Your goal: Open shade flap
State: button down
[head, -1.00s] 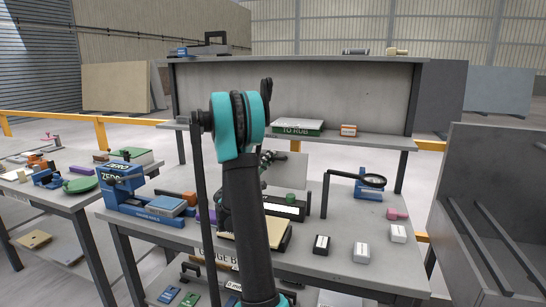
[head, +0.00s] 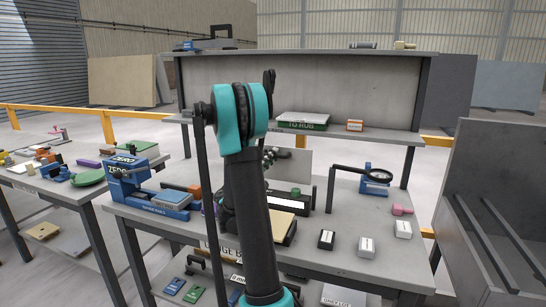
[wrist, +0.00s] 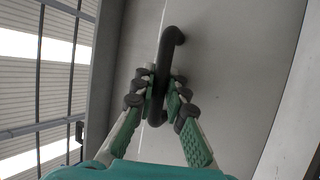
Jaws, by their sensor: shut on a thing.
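A black bar handle (wrist: 166,62) stands out from a flat grey panel (wrist: 225,65) in the wrist view. My gripper (wrist: 161,82) is shut on this handle, with its green-padded fingers on either side of the bar.
A shelf (head: 375,136) spans behind. A grey slab-like rack (head: 492,175) stands at right.

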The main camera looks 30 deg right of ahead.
jog(key=c, duration=1.8)
grip_release()
jog(key=shift+s, duration=0.15)
jog(key=shift+a, duration=0.1)
jog(key=v, duration=1.2)
